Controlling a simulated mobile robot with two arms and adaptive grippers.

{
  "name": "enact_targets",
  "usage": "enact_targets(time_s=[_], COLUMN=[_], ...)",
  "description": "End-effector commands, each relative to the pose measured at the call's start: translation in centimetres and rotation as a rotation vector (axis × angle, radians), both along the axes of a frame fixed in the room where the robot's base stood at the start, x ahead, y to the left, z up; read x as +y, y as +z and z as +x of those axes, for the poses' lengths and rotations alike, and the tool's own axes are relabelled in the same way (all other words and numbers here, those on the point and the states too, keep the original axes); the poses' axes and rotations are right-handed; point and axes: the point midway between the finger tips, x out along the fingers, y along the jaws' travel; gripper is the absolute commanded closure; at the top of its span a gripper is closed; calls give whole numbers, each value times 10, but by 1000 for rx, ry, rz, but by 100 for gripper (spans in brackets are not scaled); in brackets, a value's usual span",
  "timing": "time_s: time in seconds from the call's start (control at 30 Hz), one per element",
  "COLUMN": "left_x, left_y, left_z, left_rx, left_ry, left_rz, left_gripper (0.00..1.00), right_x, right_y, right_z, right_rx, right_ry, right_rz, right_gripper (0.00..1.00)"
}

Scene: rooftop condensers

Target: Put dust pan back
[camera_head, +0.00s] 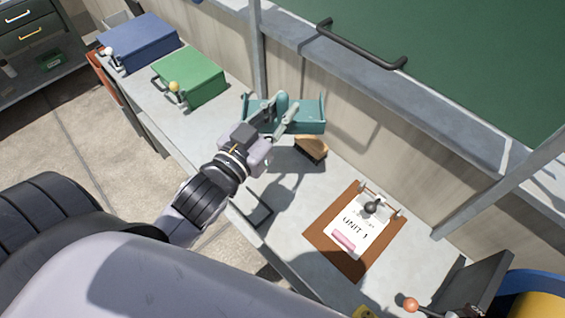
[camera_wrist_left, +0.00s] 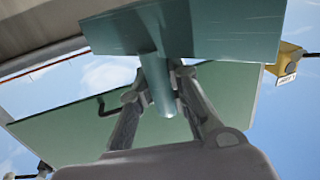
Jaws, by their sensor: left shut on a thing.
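The teal dust pan (camera_head: 308,116) is held above the grey counter, near the back wall. My left gripper (camera_head: 279,116) is shut on its handle. In the left wrist view, the dust pan (camera_wrist_left: 235,30) fills the top of the picture, and its round handle sits between the fingers of my left gripper (camera_wrist_left: 159,82). Shadows of the arm and pan fall on the counter below. My right gripper is not in view.
A brown wooden block or brush (camera_head: 312,147) lies near the pan. A clipboard (camera_head: 327,246) with a "UNIT 1" paper lies to the right. A blue box (camera_head: 140,42) and a green box (camera_head: 190,76) stand at the left. A green panel (camera_head: 440,50) with a dark handle rises behind.

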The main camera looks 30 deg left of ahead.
Motion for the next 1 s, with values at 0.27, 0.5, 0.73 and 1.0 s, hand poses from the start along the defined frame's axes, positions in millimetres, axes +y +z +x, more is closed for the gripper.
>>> enact_targets(time_s=[0.27, 0.5, 0.73, 1.0], left_x=[0, 1, 0, 0], left_y=[-23, -81, -134, -160], left_z=[2, 2, 2, 2], left_rx=[3, 11, 6, 3], left_ry=[-5, -1, -2, -3], left_rz=[3, 2, 1, 2], left_gripper=[100, 100, 100, 100], right_x=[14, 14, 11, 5], right_y=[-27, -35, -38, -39], right_z=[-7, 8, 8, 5], right_rx=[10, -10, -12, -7], right_ry=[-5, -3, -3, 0], right_rz=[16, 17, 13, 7], right_gripper=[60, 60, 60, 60])
